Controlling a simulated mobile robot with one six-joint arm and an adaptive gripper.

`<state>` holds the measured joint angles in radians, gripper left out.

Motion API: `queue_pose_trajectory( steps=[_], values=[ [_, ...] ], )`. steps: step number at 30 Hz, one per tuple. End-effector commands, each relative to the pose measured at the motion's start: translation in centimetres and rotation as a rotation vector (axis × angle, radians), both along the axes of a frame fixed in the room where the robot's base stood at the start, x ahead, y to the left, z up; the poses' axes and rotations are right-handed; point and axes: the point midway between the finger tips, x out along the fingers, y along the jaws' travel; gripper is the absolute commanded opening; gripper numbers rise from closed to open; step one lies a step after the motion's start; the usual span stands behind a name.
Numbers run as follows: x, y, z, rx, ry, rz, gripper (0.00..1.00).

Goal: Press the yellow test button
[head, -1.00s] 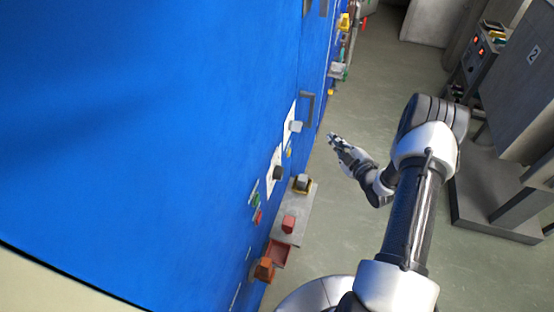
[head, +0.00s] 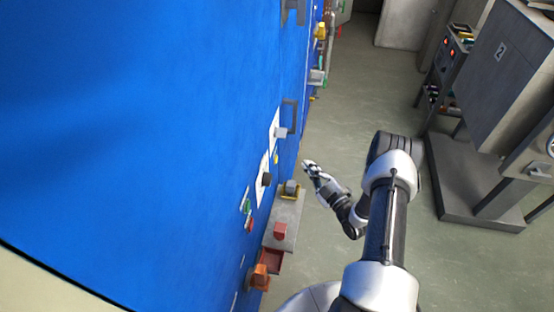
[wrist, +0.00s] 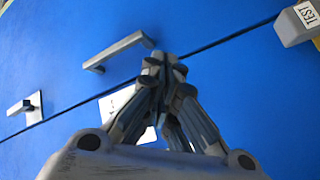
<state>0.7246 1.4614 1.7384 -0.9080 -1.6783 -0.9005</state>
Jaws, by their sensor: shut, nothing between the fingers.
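A small yellow spot (head: 276,158), which may be the button, shows on the blue wall in the head view, below a pale grey block (head: 281,132). In the wrist view a grey block marked TEST (wrist: 297,22) is at the top right corner, cut by the frame, with a sliver of yellow at its lower edge. My gripper (head: 307,164) is shut and empty, in front of the blue wall and to the right of the yellow spot, apart from it. In the wrist view the gripper (wrist: 163,62) points at the blue surface, left of the TEST block.
A grey handle (head: 290,115) sticks out from the blue wall; it also shows in the wrist view (wrist: 120,50). Below my gripper, a grey shelf (head: 285,221) and an orange-red block (head: 260,274) jut out. A grey machine (head: 490,80) stands right. Floor between is open.

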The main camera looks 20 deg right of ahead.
Motion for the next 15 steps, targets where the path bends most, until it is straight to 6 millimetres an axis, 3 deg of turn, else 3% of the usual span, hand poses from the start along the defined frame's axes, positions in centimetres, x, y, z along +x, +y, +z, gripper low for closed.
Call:
queue_pose_trajectory(
  steps=[9,15],
  values=[
    [2.5,4.0,0.0,0.001,0.001,0.004,0.0],
    [3.7,5.5,-0.1,0.0,0.0,0.001,0.0]
  ],
)
